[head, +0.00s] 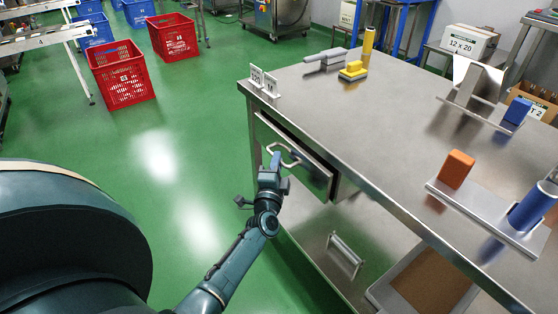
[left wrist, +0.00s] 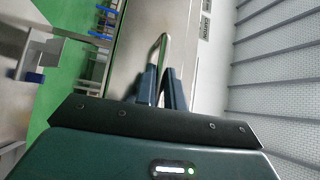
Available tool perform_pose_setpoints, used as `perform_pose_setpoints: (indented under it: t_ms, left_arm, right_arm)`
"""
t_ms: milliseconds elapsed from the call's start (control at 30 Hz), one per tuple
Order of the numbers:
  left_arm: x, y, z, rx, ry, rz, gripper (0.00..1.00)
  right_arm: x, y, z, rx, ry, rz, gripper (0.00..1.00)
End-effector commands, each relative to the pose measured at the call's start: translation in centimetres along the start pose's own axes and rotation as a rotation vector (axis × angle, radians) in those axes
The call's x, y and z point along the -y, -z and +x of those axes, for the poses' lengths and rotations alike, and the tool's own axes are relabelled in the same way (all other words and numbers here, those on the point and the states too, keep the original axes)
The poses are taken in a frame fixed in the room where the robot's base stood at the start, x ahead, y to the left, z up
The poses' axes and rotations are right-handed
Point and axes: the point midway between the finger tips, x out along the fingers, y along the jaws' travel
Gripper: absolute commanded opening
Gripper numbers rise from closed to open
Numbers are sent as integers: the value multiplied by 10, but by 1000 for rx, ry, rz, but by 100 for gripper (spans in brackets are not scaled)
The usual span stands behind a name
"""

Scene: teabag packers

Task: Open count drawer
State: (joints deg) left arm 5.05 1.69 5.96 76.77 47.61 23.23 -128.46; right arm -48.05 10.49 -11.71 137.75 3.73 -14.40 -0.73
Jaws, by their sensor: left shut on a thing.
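The count drawer (head: 318,177) is under the near left edge of the steel table. It stands partly pulled out, with a dark gap showing behind the top of its front. Its pale bar handle (head: 284,147) sticks out toward my arm. My left gripper (head: 279,163) is at the handle, shut on it. In the left wrist view the handle (left wrist: 157,44) runs between the two fingers (left wrist: 159,85). The inside of the drawer is mostly hidden. My right gripper is not in view.
The steel table (head: 375,125) carries small number signs (head: 262,80), a scoop-like tool (head: 325,60), a yellow block (head: 353,71), and a stand with an orange block (head: 456,169). A lower shelf holds a brown-bottomed tray (head: 385,291). Red crates (head: 122,75) stand on open green floor.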

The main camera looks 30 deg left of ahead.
Motion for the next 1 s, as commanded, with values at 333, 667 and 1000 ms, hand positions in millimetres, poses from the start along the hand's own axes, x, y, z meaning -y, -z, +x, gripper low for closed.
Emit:
perform_pose_setpoints:
  t_ms: [333,667,1000]
  left_arm:
    - [19,-49,-49,1,-7,9,0]
    - [34,-110,-110,1,-6,5,0]
    - [44,-152,-152,2,-3,2,0]
  right_arm:
    - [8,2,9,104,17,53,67]
    - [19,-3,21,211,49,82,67]
    - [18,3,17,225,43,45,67]
